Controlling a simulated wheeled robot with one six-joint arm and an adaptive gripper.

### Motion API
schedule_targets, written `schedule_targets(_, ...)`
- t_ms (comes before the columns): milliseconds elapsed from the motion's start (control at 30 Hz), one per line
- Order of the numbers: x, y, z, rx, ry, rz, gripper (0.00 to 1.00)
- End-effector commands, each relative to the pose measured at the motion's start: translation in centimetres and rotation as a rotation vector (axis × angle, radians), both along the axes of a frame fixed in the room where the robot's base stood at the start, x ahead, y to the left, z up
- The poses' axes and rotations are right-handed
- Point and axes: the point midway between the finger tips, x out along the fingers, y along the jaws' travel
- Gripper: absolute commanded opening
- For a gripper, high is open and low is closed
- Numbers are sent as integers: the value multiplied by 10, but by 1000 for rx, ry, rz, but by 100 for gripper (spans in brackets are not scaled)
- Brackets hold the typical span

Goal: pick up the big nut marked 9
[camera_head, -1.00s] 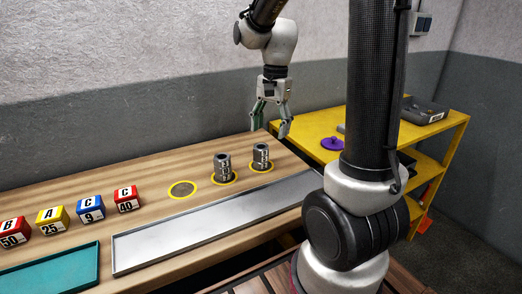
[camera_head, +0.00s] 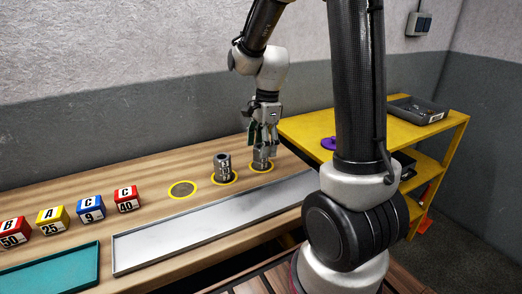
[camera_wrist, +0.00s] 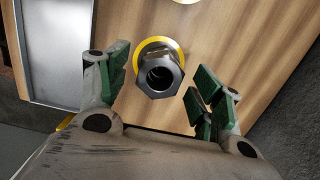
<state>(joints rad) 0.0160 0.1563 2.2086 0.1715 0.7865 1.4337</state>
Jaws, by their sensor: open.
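A stack of dark steel nuts (camera_head: 261,157) stands upright on the right yellow ring on the wooden bench. My gripper (camera_head: 264,146) is open above this stack, its fingers on either side of the top. In the wrist view the hexagonal top nut (camera_wrist: 160,74) with its round bore lies between the green finger pads of my gripper (camera_wrist: 158,92), with gaps at both sides. A second stack of nuts (camera_head: 222,167) stands on the middle ring, with numbers on its side too small to read. I cannot read a 9 on any nut.
The left yellow ring (camera_head: 183,189) is empty. A long silver tray (camera_head: 215,222) lies in front of the rings. A yellow shelf (camera_head: 310,130) stands at right.

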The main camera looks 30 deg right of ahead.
Motion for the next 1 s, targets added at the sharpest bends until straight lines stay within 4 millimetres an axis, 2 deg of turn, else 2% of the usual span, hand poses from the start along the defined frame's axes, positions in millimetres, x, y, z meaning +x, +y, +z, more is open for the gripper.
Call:
schedule_targets(200,0,0,0,0,-1,1,64)
schedule_targets(500,0,0,0,0,-1,1,11)
schedule_targets(767,0,0,2,0,-2,1,11)
schedule_targets(867,1,0,13,0,-5,1,11)
schedule_targets(1000,1,0,41,-1,-7,1,11)
